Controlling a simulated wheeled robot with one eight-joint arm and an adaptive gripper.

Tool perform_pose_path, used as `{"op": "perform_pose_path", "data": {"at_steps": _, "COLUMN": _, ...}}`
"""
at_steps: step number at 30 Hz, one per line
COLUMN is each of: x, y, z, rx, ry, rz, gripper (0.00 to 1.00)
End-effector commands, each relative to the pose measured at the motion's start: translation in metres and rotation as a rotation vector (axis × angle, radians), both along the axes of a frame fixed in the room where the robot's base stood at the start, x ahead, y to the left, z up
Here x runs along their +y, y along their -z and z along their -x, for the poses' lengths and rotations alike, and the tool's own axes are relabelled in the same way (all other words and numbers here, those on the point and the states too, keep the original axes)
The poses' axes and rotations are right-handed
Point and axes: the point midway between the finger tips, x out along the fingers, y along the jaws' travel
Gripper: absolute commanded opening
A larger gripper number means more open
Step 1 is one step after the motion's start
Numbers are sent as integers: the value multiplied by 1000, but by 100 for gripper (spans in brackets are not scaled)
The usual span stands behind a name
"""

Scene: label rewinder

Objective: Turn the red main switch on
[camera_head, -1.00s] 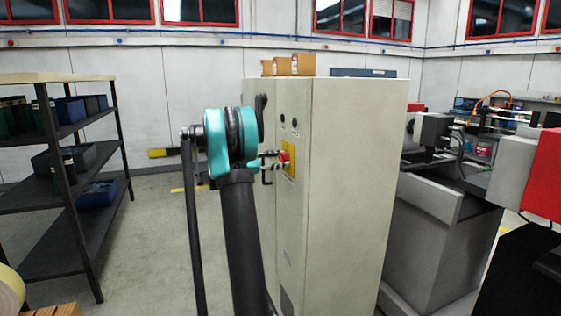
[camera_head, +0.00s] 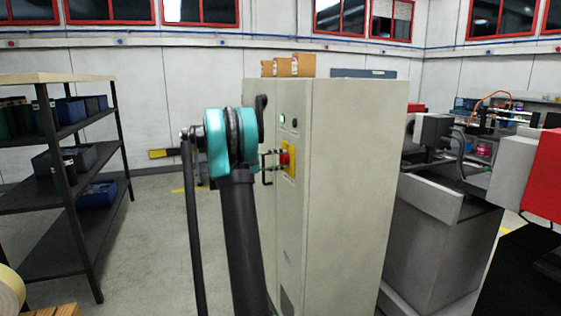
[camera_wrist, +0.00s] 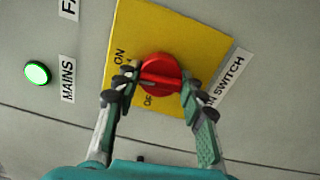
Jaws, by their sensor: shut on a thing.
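The red main switch (camera_wrist: 160,74) sits on a yellow plate (camera_wrist: 190,43) marked ON and OFF. In the wrist view my gripper (camera_wrist: 158,80) has its two fingers on either side of the red knob, shut on its raised handle bar. The bar lies across the picture, roughly between the fingertips. The green MAINS lamp (camera_wrist: 37,72) is lit. In the head view the red switch (camera_head: 284,158) shows on the grey cabinet (camera_head: 355,180), with my gripper (camera_head: 279,160) at it, and the lit green lamp (camera_head: 282,117) above.
Cardboard boxes (camera_head: 291,66) stand on top of the cabinet. A black shelf unit (camera_head: 70,215) with bins is on the left. Grey machinery (camera_head: 440,230) stands close on the right. The floor between shelf and cabinet is open.

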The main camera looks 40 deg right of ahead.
Motion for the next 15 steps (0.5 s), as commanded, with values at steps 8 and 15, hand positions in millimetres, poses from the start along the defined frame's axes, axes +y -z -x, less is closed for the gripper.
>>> {"op": "perform_pose_path", "data": {"at_steps": 8, "x": 1, "y": 1, "z": 0, "rx": -112, "ry": 1, "rz": 25, "gripper": 11}}
{"op": "perform_pose_path", "data": {"at_steps": 15, "x": 1, "y": 1, "z": 0, "rx": -147, "ry": 1, "rz": 32, "gripper": 11}}
